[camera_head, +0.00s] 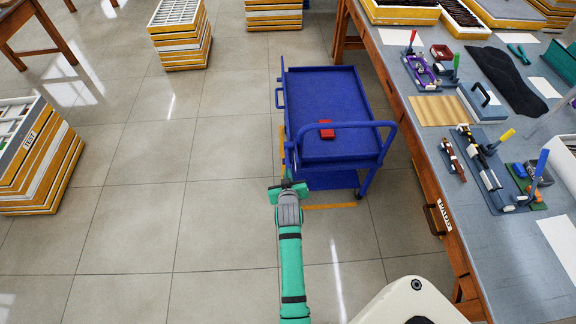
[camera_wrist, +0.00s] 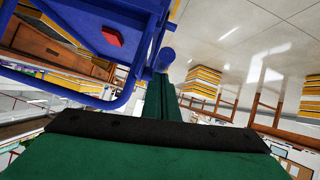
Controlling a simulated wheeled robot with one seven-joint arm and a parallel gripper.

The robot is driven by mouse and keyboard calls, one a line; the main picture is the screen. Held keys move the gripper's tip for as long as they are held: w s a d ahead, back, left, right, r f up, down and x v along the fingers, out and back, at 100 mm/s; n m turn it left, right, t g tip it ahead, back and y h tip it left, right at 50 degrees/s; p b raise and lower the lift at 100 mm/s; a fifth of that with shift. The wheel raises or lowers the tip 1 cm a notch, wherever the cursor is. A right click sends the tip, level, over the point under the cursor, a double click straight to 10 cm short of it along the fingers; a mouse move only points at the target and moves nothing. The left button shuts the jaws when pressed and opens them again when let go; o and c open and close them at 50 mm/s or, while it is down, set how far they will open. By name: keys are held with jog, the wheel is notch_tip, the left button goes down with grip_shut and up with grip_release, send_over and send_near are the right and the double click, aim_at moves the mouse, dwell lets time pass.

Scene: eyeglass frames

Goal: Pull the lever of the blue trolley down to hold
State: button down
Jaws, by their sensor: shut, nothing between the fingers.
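The blue trolley (camera_head: 325,95) stands on the floor beside the workbench; part of it also fills the upper left of the wrist view (camera_wrist: 85,20). Its push handle (camera_head: 350,124) arches over the near end. My gripper (camera_head: 287,179) is at the trolley's near left corner, its green fingers together and empty. In the wrist view the fingertips (camera_wrist: 162,82) are close to a rounded blue end (camera_wrist: 166,56) on the trolley. I cannot tell whether this is the lever or whether the fingers touch it; in the head view the gripper hides this corner.
A red block (camera_head: 326,130) lies on the trolley's top. The workbench (camera_head: 420,150), with clamps and tools, stands close on the right. Stacked trays (camera_head: 180,45) stand behind left, and another stack (camera_head: 40,165) stands at far left. The floor left of the trolley is clear.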

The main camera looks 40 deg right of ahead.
jog(key=shift+s+a+f, duration=0.15)
jog(key=shift+s+f, duration=0.1)
jog(key=shift+f, duration=0.55)
notch_tip(320, 180, up, 5)
jog(key=s+a+r, duration=0.2)
jog(key=s+a, duration=0.4)
jog(key=shift+s+a+r, duration=0.2)
jog(key=shift+s+r, duration=0.15)
